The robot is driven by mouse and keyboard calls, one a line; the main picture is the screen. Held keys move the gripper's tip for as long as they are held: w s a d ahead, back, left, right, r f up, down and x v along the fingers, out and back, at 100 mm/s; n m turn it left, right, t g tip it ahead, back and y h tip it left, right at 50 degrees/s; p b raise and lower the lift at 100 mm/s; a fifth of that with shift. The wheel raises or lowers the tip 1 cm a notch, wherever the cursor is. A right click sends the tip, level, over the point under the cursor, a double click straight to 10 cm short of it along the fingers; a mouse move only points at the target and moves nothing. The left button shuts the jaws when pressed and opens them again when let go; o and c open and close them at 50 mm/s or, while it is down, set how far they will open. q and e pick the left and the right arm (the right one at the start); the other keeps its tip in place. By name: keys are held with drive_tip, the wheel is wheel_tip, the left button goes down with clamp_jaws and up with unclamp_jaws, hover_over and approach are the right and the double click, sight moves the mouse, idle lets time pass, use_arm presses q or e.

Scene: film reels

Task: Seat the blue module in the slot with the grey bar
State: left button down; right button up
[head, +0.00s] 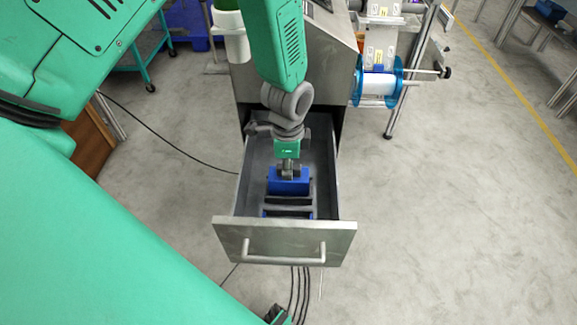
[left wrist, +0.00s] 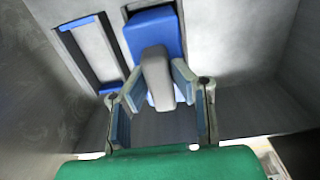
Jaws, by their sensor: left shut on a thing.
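The blue module (head: 288,182) is inside the open drawer, below my left gripper (head: 289,168). In the left wrist view the blue module (left wrist: 152,38) has a light grey grip block (left wrist: 157,75) standing up between the fingers of my left gripper (left wrist: 158,92). The gripper is shut on that block. A dark-edged slot frame (left wrist: 100,82) with a blue strip lies beside the module. In the head view dark crossbars (head: 290,201) show just in front of the module. Whether the module's underside is seated is hidden, and I cannot single out the grey bar.
The metal drawer (head: 284,231) stands pulled out, its walls close around my gripper. A film reel with blue flanges (head: 377,86) is mounted on the machine at the right. Cables lie on the floor below the drawer. The floor at right is clear.

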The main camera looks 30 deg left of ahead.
use_arm(q)
drive_tip(key=shift+f, duration=0.45)
drive_tip(key=c, duration=1.7)
unclamp_jaws()
wheel_tip(320, 180, up, 11)
drive_tip(key=p, duration=1)
